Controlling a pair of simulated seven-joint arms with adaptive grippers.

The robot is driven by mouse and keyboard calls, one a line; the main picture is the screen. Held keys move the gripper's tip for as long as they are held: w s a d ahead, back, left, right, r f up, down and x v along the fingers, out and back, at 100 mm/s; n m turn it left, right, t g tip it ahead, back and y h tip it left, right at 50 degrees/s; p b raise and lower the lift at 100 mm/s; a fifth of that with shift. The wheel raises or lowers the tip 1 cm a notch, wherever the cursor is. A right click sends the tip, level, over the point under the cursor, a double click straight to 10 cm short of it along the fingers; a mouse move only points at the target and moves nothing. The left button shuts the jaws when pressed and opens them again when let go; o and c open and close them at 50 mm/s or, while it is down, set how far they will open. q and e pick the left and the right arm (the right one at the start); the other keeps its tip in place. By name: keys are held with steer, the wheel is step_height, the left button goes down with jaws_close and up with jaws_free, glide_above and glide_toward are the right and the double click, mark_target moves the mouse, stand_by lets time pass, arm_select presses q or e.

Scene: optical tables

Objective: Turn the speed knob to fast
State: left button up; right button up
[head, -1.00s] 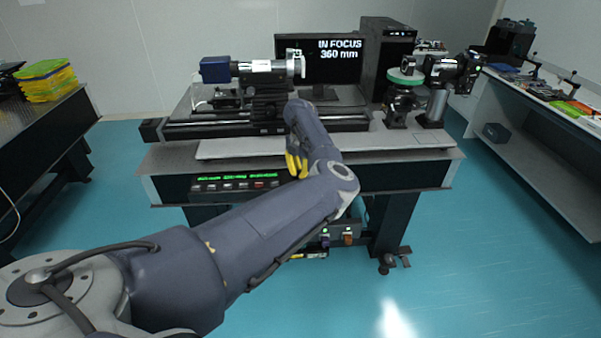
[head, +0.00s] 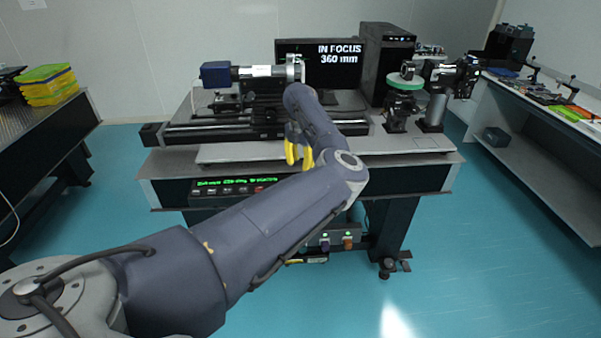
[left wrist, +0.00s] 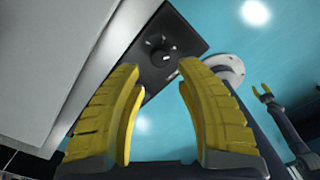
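The speed knob (left wrist: 162,57) is a small dark round knob on a black panel (left wrist: 182,35) in the left wrist view. It lies beyond my left gripper (left wrist: 157,78), between the two yellow fingertips as seen from the wrist. The left gripper is open, with nothing between its fingers and a gap to the knob. In the head view the left gripper (head: 299,154) is over the front of the middle table, and I cannot make out the knob there.
The middle table (head: 415,176) carries a blue camera on a rail (head: 216,73), a monitor (head: 340,75) reading "IN FOCUS 360 mm" and a computer tower (head: 386,55). A control box with green text (head: 232,187) hangs under its front edge. Side tables stand left and right.

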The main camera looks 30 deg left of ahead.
arm_select(q)
steer(key=shift+r, duration=2.9)
